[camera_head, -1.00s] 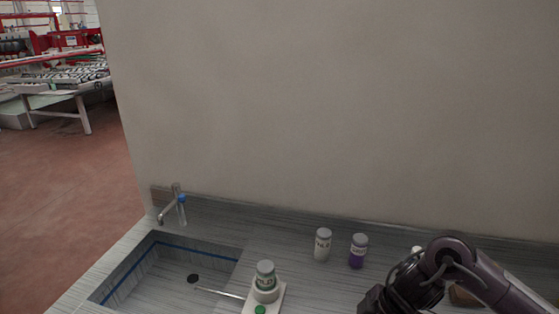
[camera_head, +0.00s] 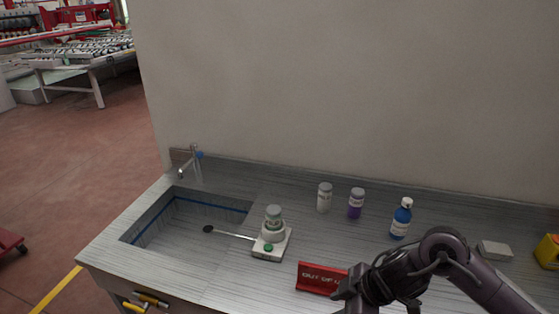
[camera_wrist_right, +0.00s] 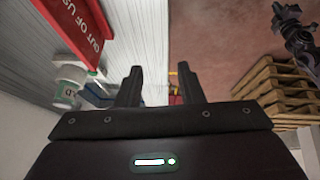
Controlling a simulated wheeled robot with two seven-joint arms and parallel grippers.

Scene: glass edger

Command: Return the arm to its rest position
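My right arm (camera_head: 440,262) reaches in from the lower right of the head view, over the front of the counter. In the right wrist view my right gripper (camera_wrist_right: 158,78) has its two fingers apart, with nothing between them. A dark arm (camera_wrist_right: 297,35), which looks like my left one, shows at the upper right of that view; its fingers are too unclear to read. My left gripper does not show in the head view.
On the counter (camera_head: 215,285) are a red sign (camera_head: 318,278), a white device (camera_head: 270,246) bearing a jar, a white jar (camera_head: 324,198), a purple jar (camera_head: 356,203) and a blue bottle (camera_head: 401,219). A sink is at left. Wooden pallets (camera_wrist_right: 284,85) stand on the floor.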

